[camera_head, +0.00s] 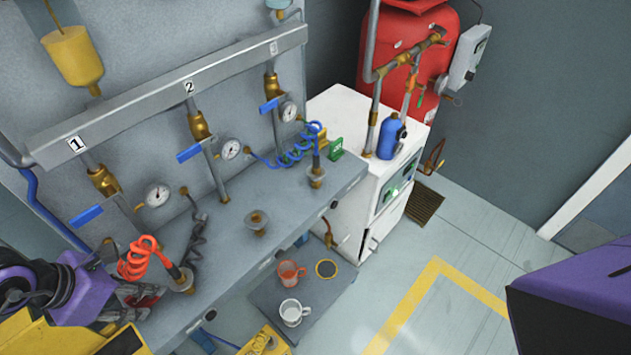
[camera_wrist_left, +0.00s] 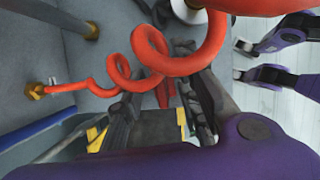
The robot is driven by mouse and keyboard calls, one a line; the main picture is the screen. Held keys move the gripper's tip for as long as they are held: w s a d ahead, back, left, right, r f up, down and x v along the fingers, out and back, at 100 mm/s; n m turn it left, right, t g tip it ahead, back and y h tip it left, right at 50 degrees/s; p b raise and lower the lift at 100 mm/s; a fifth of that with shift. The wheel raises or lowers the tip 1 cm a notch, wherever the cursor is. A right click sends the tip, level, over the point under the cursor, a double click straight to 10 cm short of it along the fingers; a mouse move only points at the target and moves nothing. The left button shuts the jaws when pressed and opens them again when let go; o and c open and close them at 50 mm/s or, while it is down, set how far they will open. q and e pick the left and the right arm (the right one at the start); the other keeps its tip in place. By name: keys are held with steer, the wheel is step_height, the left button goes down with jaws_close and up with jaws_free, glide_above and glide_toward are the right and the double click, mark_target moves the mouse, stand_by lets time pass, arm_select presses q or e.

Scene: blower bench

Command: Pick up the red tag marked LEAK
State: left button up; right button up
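A small dark red piece, probably the red tag (camera_head: 148,297), shows among my left gripper's fingers at the front left of the bench; no lettering is readable. In the left wrist view a narrow red piece, probably the same tag (camera_wrist_left: 163,93), lies beyond and between the fingertips. My left gripper (camera_head: 130,300) is open; its fingers stand apart in the wrist view (camera_wrist_left: 162,115), and I see no contact with the tag. Part of the tag is hidden by the fingers and a coiled hose.
An orange-red coiled hose (camera_head: 140,258) stands right beside my left gripper and crosses in front of it in the wrist view (camera_wrist_left: 150,50). A grey coil (camera_head: 196,240), gauges and blue-handled valves line the bench.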

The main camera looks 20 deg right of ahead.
arm_select(q)
jaws_close()
steer(key=shift+r, duration=0.1)
